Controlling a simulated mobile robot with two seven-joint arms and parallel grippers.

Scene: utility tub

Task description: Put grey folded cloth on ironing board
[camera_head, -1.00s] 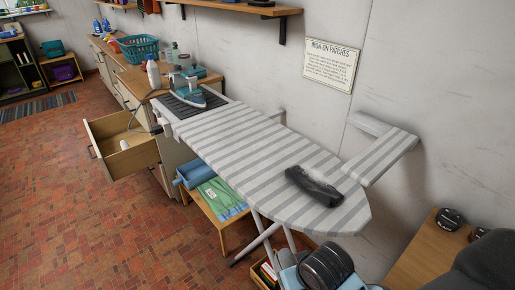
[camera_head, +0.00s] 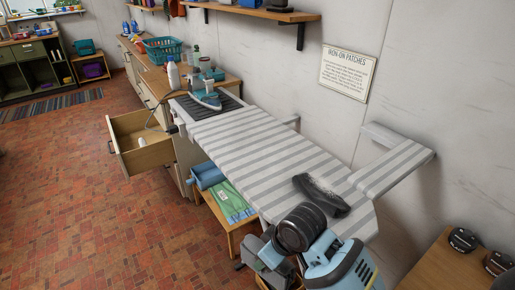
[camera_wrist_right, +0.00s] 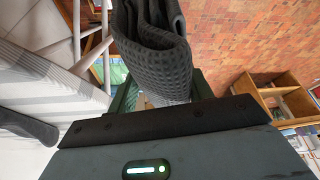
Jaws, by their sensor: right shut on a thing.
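The ironing board (camera_head: 250,150) has a grey and white striped cover and runs from the iron end toward the near right. My right gripper (camera_head: 262,257) is low in front of the board's near edge, at the bottom of the head view. In the right wrist view, my right gripper (camera_wrist_right: 158,88) is shut on the grey folded cloth (camera_wrist_right: 155,45), a dark waffle-textured bundle. The cloth is beside the board (camera_wrist_right: 35,75), with red floor behind it. In the head view the cloth is hard to tell from the gripper. My left gripper is out of view.
A dark curved item (camera_head: 322,195) lies on the board's near end. An iron (camera_head: 207,97) stands at the far end. A small sleeve board (camera_head: 395,168) is at the right. A low bench (camera_head: 225,215) with folded fabrics is below. The board's striped middle is clear.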

